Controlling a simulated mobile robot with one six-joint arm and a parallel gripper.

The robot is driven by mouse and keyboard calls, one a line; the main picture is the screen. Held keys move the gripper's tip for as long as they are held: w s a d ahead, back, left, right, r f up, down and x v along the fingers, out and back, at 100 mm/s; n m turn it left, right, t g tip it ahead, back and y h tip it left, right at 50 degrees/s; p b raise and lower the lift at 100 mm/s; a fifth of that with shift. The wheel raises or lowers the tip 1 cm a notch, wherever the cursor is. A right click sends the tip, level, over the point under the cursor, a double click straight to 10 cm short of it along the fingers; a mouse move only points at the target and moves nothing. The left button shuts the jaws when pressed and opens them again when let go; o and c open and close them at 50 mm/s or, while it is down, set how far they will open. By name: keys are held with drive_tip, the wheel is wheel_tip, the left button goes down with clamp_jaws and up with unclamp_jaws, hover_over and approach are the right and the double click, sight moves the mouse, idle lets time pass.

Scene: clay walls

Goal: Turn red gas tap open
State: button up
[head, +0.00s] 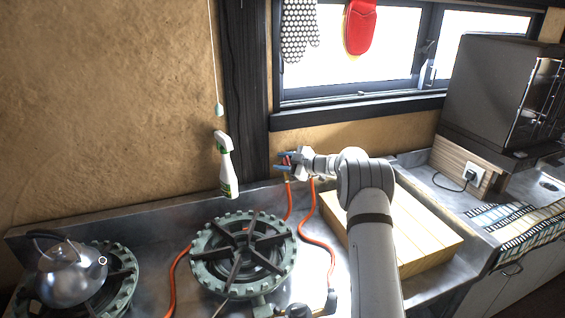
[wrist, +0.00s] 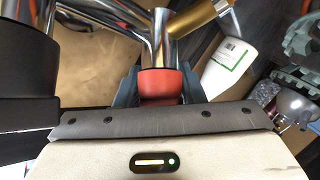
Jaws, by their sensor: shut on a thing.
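The red gas tap (wrist: 160,84) sits between the two fingers of my gripper (wrist: 160,90) in the wrist view. A shiny metal pipe rises from its red part, and a brass-coloured fitting (wrist: 192,16) joins that pipe. In the head view my gripper (head: 288,162) is at the wall below the window sill, with its blue fingers around the small red tap (head: 286,160). The gripper is shut on the tap. The fingers hide the tap's sides, and I cannot tell the angle of its handle.
Orange hoses (head: 322,238) run down from the tap area to a green gas burner (head: 243,255). A spray bottle (head: 226,165) is left of my gripper. A kettle (head: 72,274) stands on another burner at left. A wooden board (head: 420,232) lies right of my arm.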

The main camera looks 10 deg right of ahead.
sight(290, 163)
drive_tip(key=o, duration=0.9)
drive_tip(key=shift+f, duration=0.1)
drive_tip(key=b+v, duration=0.1)
drive_tip(key=v, duration=0.6)
drive_tip(key=shift+s+d, duration=0.25)
drive_tip(key=shift+s, duration=0.05)
